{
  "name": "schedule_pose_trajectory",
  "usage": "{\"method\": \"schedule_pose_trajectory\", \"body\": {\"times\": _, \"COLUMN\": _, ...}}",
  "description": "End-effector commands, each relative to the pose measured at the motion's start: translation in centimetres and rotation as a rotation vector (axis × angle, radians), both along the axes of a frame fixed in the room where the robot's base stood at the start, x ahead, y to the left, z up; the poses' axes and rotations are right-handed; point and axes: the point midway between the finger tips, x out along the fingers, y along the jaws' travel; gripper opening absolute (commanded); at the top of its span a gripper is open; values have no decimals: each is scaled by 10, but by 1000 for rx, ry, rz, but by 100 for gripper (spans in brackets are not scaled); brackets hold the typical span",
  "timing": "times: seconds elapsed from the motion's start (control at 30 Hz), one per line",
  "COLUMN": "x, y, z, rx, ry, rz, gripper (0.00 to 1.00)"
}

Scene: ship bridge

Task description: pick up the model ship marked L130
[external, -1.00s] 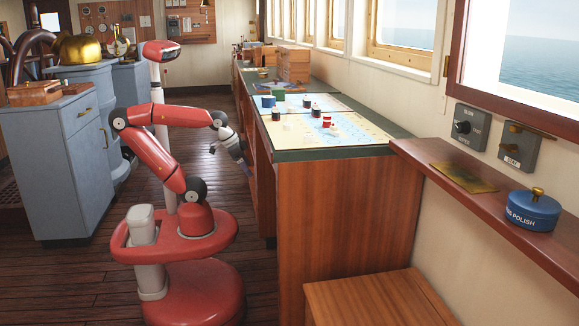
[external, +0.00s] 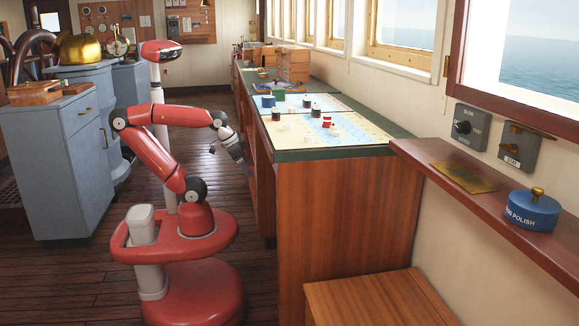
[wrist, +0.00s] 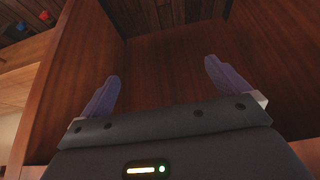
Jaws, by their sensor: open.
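Several small model ships stand on the chart table (external: 335,154) in the external view, among them a red and white one (external: 327,122), a black and white one (external: 315,110) and another dark one (external: 276,115). No L130 marking is readable on any of them. My gripper (external: 242,168) hangs left of the table, below its top and beside its wooden side. In the wrist view my gripper (wrist: 160,85) is open, with two purple fingers apart and nothing between them. The wrist view faces brown wood panels, and no model ship shows clearly there.
A blue round item (external: 268,101) and a green block (external: 280,97) stand farther back on the table. A wooden box (external: 293,66) is at its far end.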

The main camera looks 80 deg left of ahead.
Motion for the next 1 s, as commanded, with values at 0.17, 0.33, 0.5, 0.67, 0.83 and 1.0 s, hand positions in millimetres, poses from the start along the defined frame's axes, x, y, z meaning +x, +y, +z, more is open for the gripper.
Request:
{"method": "schedule_pose_trajectory", "body": {"times": 0.17, "x": 0, "y": 0, "z": 0, "rx": 0, "ry": 0, "rz": 0, "gripper": 100}}
{"method": "schedule_pose_trajectory", "body": {"times": 0.33, "x": 0, "y": 0, "z": 0, "rx": 0, "ry": 0, "rz": 0, "gripper": 96}}
{"method": "schedule_pose_trajectory", "body": {"times": 0.5, "x": 0, "y": 0, "z": 0, "rx": 0, "ry": 0, "rz": 0, "gripper": 78}}
{"method": "schedule_pose_trajectory", "body": {"times": 0.67, "x": 0, "y": 0, "z": 0, "rx": 0, "ry": 0, "rz": 0, "gripper": 78}}
{"method": "schedule_pose_trajectory", "body": {"times": 0.83, "x": 1, "y": 0, "z": 20, "rx": 0, "ry": -6, "rz": 0, "gripper": 78}}
{"method": "schedule_pose_trajectory", "body": {"times": 1.0, "x": 2, "y": 0, "z": 103, "rx": 0, "ry": -11, "rz": 0, "gripper": 78}}
